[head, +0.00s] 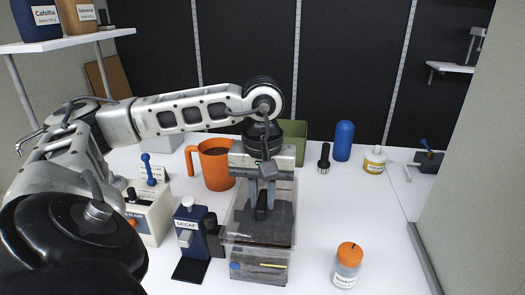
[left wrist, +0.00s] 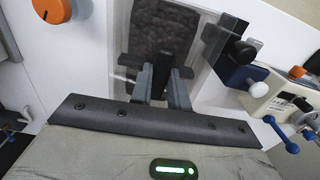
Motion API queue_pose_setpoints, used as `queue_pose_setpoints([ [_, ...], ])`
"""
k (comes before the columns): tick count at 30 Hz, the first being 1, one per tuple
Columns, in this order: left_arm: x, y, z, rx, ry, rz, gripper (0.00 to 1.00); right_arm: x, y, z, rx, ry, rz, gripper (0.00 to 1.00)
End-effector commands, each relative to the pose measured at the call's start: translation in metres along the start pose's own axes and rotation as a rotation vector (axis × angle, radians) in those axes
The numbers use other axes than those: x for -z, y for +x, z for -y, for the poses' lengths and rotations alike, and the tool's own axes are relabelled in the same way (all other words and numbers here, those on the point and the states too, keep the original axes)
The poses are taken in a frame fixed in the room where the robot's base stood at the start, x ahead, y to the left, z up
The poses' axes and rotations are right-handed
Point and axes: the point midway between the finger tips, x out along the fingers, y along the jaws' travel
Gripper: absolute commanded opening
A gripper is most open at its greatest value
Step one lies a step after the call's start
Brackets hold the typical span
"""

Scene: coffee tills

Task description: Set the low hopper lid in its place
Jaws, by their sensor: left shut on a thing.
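My left gripper (head: 262,210) points down over a clear box-shaped hopper (head: 260,273) near the front middle of the counter. Its fingers (left wrist: 163,80) are shut on a small dark grip, seemingly the handle of the hopper lid (head: 239,238), a see-through plate. The lid lies over the top of the hopper, roughly level. Dark contents (left wrist: 165,27) show through in the left wrist view. I cannot tell whether the lid touches the rim or hangs just above it. The fingers and wrist hide part of the lid. My right gripper is out of view.
Left of the hopper stand a dark blue Decaf unit (head: 187,226), an orange mug (head: 215,168) and a cream box (head: 150,215). An orange-lidded jar (head: 347,265) stands at right. A green bin (head: 293,130) and blue bottle (head: 344,141) stand behind.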

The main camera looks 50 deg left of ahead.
Motion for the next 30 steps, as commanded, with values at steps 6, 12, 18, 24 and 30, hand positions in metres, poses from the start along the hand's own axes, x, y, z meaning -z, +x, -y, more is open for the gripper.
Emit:
queue_pose_setpoints([
  [6,0.0,0.01,0.0,-0.001,0.0,-0.001,0.0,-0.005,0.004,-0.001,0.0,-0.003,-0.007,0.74],
  [12,0.0,0.012,0.0,-0.001,0.0,-0.001,0.0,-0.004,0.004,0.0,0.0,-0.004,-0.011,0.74],
  [18,0.0,0.012,0.0,-0.001,0.0,-0.001,0.43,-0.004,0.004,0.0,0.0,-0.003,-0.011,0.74],
  [24,0.0,0.012,0.0,0.0,0.0,0.0,0.57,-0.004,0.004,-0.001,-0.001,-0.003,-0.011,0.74],
  [30,0.0,0.012,0.0,0.0,0.0,0.0,0.57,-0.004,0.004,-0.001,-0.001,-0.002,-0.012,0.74],
])
